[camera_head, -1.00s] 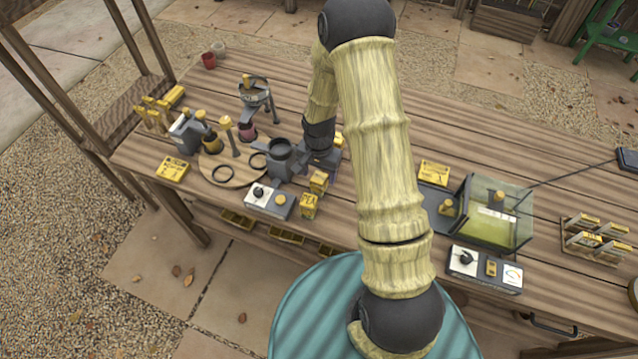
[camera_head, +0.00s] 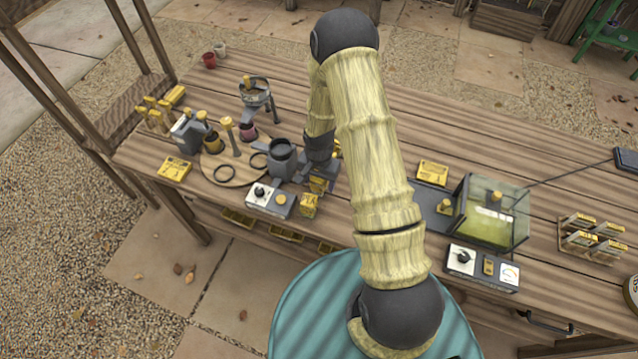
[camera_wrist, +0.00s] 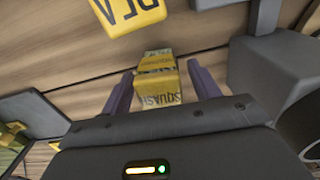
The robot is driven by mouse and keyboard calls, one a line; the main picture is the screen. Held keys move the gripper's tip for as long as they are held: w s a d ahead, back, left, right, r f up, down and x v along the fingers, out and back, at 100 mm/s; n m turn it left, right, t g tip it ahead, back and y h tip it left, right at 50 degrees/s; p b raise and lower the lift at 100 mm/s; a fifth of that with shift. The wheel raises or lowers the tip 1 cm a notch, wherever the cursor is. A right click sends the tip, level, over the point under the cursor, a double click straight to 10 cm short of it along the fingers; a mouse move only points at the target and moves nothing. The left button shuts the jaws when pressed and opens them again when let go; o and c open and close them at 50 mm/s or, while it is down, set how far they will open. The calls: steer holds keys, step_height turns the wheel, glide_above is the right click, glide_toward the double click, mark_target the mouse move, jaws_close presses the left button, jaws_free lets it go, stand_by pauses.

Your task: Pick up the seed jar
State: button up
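A small yellow block-shaped container labelled SQUASH (camera_wrist: 158,82), which I take for the seed jar, stands between my fingers in the wrist view. In the head view it (camera_head: 318,185) is on the bench, partly covered by my gripper (camera_head: 322,168). My gripper (camera_wrist: 163,88) is open, with one dark finger on each side of the container and a gap on both sides. I cannot tell how far down the fingers reach beside it.
A second yellow labelled block (camera_head: 308,205) stands just in front, and shows in the wrist view (camera_wrist: 130,12). A grey cup-shaped device (camera_head: 282,158) is close on the left. A dial box (camera_head: 270,200) and a round board (camera_head: 222,172) lie further left. A glass-sided box (camera_head: 490,212) is on the right.

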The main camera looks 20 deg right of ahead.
steer(key=c, duration=1)
step_height(320, 180, up, 10)
steer(key=shift+r+b, duration=0.1)
steer(key=shift+b, duration=0.85)
